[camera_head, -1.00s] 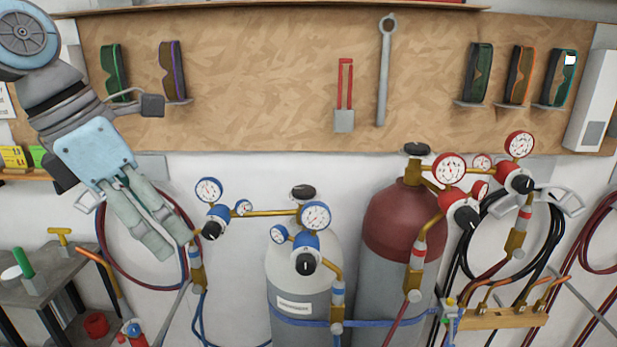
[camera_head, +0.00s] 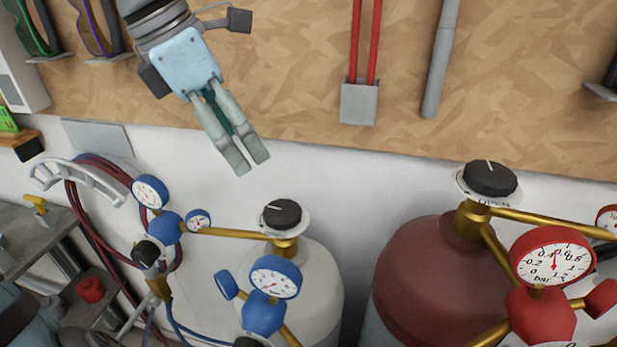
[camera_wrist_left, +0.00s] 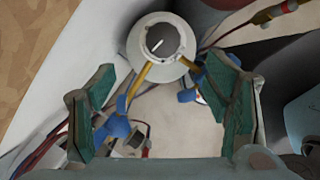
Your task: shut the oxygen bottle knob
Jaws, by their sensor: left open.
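The oxygen bottle knob (camera_head: 281,214) is a black round knob with a white pointer line. It sits on a brass valve on top of the white bottle (camera_head: 318,275) with blue gauges. My left gripper (camera_head: 246,170) is above and a little left of the knob, pointing down, apart from it. In the left wrist view the knob (camera_wrist_left: 162,42) shows beyond the parted fingers (camera_wrist_left: 163,105), near the top middle. The left gripper is open and empty. My right gripper is not in view.
A dark red bottle (camera_head: 430,275) with its own black knob (camera_head: 489,179) and red gauges (camera_head: 552,256) stands to the right. Blue gauges (camera_head: 275,278) and brass pipes surround the white bottle's valve. The wooden tool board (camera_head: 290,80) is behind.

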